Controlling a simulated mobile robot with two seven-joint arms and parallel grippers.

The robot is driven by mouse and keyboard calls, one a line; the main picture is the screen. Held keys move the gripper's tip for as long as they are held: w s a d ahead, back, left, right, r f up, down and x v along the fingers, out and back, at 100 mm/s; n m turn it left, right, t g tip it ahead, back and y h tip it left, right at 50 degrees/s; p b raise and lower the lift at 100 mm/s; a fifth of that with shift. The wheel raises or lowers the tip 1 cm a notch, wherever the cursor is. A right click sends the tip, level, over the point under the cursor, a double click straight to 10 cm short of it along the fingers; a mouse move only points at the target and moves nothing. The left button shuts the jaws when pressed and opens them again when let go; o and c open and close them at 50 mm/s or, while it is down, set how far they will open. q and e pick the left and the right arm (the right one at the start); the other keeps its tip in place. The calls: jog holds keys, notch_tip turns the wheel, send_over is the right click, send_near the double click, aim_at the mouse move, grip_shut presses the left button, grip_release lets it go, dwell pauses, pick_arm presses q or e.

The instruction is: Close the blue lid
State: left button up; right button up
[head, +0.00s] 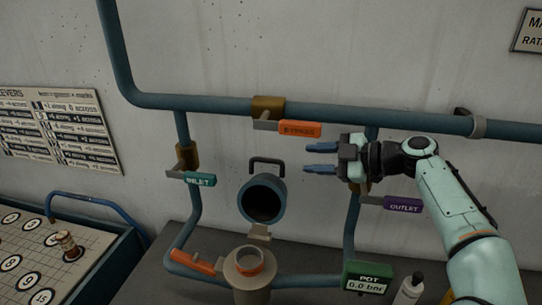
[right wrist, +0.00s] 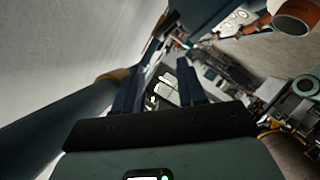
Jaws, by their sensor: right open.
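The blue lid (head: 262,198) stands open, swung up on its hinge (head: 260,232) above the pot (head: 250,268), with its dark hollow facing out. A dark handle (head: 266,162) sits at its top. My left gripper is not in view.
Blue pipes frame the lid, with an orange bypass lever (head: 300,129) above, a teal inlet lever (head: 200,179) left and a purple outlet lever (head: 403,204) right. A green pressure gauge (head: 367,277) and white bottle (head: 408,288) stand at lower right.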

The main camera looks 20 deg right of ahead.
aim_at(266, 160)
jog(key=p+x, duration=0.3)
jog(key=x, duration=0.8)
jog(key=shift+a+r+p, duration=0.1)
jog(key=shift+p, duration=0.25)
jog(key=shift+x, duration=0.75)
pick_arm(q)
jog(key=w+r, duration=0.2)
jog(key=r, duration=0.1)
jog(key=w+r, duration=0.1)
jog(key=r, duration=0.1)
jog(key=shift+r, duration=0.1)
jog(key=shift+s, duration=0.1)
pick_arm(e)
grip_shut()
